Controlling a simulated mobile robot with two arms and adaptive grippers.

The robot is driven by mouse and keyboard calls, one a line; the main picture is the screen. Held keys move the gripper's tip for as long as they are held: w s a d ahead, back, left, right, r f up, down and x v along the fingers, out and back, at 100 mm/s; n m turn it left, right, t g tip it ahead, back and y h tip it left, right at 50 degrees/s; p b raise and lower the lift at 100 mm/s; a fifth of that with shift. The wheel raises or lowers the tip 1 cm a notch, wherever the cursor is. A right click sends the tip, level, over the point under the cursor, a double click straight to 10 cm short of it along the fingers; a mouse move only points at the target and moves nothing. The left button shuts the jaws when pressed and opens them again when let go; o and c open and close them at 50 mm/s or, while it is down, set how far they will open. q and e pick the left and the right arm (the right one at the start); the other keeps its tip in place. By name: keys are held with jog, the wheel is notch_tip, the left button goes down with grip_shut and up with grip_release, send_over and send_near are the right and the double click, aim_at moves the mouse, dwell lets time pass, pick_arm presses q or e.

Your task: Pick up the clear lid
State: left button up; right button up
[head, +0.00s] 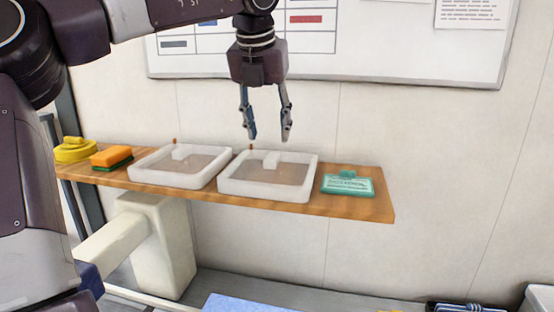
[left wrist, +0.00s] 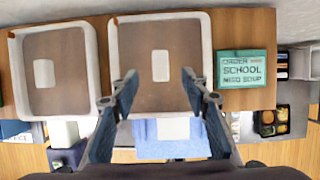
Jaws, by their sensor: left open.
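Two clear lids with thick white rims and a small white block handle lie side by side on a wooden shelf. The right lid (head: 265,193) also shows in the left wrist view (left wrist: 206,50), with its handle (left wrist: 160,66). The left lid (head: 172,182) lies beside it and shows in the left wrist view (left wrist: 18,75). My left gripper (head: 270,139) points down, open and empty, above the right lid and apart from it. In the left wrist view its fingertips (left wrist: 159,77) frame the handle from either side. My right gripper is not in view.
The wooden shelf (head: 382,210) also holds a green sign (head: 347,184) at the right, an orange sponge (head: 111,155) and a yellow item (head: 75,150) at the left. A whiteboard (head: 420,65) hangs behind. Filled trays (left wrist: 272,122) show at the right in the wrist view.

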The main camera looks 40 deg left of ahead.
aim_at(272, 156)
pick_arm(q)
jog(key=shift+f, duration=0.45)
jog(key=shift+f+p, duration=0.6)
jog(key=shift+f, duration=0.1)
jog(key=x, duration=0.2)
jog(key=p+x, duration=0.1)
jog(key=x, duration=0.1)
jog(key=shift+w+a+r, duration=0.1)
jog(key=shift+w+a, duration=0.1)
jog(key=shift+w, duration=0.15)
jog(key=shift+w+a+f, duration=0.1)
jog(key=shift+w+f, duration=0.1)
jog(key=shift+f, duration=0.2)
jog(key=shift+s+r, duration=0.1)
jog(key=shift+s, duration=0.05)
jog(key=shift+c, duration=0.3)
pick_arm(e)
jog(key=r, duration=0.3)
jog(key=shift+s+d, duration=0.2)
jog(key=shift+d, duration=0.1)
pick_arm(q)
jog(key=shift+c, duration=1.2)
jog(key=c, duration=0.8)
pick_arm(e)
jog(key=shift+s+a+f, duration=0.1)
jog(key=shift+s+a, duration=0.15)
